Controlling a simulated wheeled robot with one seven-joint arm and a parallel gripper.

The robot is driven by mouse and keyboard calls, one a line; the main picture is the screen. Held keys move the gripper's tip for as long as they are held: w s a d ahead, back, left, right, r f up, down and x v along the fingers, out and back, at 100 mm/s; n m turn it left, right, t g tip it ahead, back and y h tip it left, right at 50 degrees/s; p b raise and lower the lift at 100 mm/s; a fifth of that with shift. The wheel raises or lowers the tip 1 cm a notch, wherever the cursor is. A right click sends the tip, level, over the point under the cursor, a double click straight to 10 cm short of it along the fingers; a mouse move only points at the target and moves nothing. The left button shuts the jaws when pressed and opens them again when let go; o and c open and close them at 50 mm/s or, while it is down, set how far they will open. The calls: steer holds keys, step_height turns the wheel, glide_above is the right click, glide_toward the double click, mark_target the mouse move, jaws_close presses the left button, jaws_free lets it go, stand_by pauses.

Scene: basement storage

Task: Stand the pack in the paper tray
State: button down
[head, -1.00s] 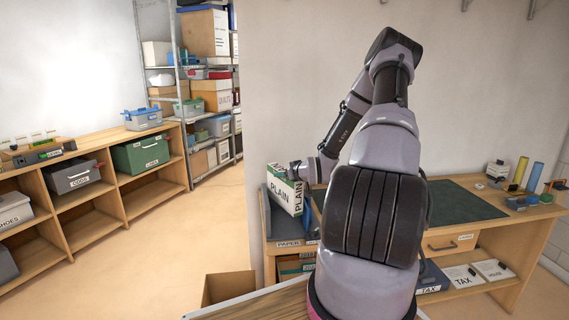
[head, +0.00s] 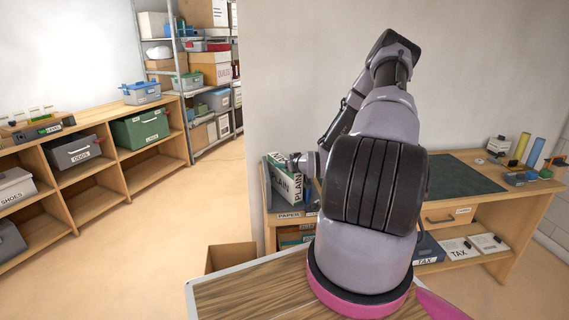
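The pack (head: 283,183) is a green and white block marked PLAIN. It stands roughly upright, leaning a little, at the left end of the workbench. Its lower end is down in the dark paper tray (head: 268,203), just behind the PAPER label. I cannot tell whether its base touches the tray floor. My gripper (head: 296,163) is at the pack's upper right edge, close against it. The fingers are too small and hidden to show whether they grip it.
The workbench has a dark green mat (head: 465,177), with small tools and cylinders at its right end. A grey box marked TAX (head: 428,250) sits on the shelf below. An open cardboard box (head: 231,257) stands on the floor. A cubby shelf (head: 95,200) lines the left wall.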

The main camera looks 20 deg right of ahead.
steer(key=shift+c, duration=1.1)
jaws_free()
steer(key=shift+f, duration=0.1)
